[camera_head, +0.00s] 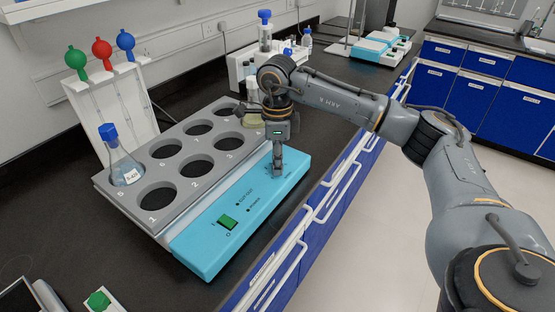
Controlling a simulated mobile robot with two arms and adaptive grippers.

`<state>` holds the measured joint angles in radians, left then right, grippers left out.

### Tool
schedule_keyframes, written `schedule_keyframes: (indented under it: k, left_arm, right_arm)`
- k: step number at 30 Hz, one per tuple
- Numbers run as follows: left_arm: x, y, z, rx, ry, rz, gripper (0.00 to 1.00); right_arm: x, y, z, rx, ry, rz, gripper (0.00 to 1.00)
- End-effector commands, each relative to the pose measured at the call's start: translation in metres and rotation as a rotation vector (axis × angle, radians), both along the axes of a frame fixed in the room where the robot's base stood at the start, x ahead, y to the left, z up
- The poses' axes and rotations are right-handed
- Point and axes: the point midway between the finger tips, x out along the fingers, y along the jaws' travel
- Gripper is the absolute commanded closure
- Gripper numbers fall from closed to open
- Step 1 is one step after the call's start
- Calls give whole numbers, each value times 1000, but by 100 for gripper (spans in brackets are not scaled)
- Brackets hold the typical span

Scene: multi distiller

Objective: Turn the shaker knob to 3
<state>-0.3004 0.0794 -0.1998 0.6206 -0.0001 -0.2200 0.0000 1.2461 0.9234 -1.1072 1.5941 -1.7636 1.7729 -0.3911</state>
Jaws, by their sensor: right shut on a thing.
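The shaker (222,235) stands on the black bench, with a blue front panel and a grey top with several round numbered holes. A green switch (228,222) sits on the front part of the panel. My right gripper (277,172) points down at the far end of the blue panel, where the knob is. It is shut on the knob, which its fingers mostly hide, so I cannot read the knob's setting. My left gripper is not in view.
A flask with a blue cap (123,160) sits in the shaker's left hole. A white rack (118,105) with green, red and blue bulbs stands behind. Bottles and another blue device (372,45) are farther back. Drawer handles line the bench front.

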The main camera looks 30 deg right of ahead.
Motion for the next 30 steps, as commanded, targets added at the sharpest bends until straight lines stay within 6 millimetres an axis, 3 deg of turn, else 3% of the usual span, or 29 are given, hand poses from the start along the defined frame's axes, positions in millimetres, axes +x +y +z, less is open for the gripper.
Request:
schedule_keyframes:
  k: [30]
  left_arm:
    - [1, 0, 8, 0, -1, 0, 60]
  right_arm:
    - [0, 0, 0, -1, 1, -927, 100]
